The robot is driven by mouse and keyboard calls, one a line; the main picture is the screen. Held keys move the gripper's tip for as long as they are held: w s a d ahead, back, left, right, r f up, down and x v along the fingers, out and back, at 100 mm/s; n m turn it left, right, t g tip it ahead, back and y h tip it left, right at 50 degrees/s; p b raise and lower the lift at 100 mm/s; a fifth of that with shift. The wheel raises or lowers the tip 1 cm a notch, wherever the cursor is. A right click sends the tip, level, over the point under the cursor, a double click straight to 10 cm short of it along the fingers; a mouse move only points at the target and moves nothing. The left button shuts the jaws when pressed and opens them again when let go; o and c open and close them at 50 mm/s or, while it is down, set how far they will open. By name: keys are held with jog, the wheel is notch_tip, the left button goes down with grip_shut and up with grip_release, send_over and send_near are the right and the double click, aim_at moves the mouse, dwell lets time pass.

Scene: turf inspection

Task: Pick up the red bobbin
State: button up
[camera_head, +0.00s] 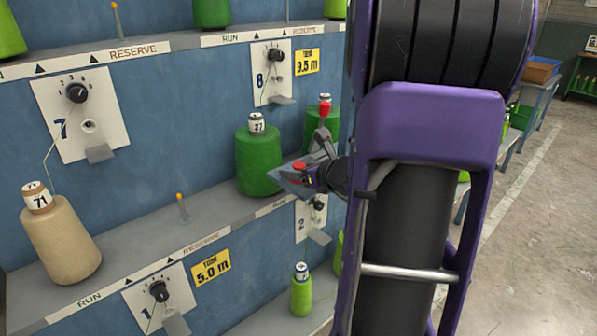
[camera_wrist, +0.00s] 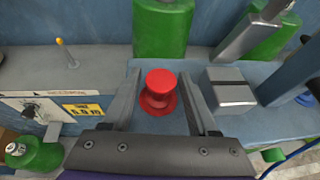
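The red bobbin (camera_wrist: 160,92) is a small flanged spool, seen from above in the wrist view against a blue-grey surface. My gripper (camera_wrist: 161,76) is open, with one grey finger on each side of the bobbin and gaps showing between. I cannot tell how far the fingertips are above or below its flange. In the head view a small red patch, likely the bobbin (camera_head: 300,166), shows at a blue-grey plate near my gripper (camera_head: 312,176), partly hidden by the wrist.
A green cone (camera_head: 258,163) stands on the shelf just behind. A grey block (camera_wrist: 230,88) and a grey bar (camera_wrist: 248,36) lie close to the right finger. A red-topped grey lever (camera_head: 325,108) rises by the wrist. A tan cone (camera_head: 62,238) stands far left.

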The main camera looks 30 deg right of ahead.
grip_shut()
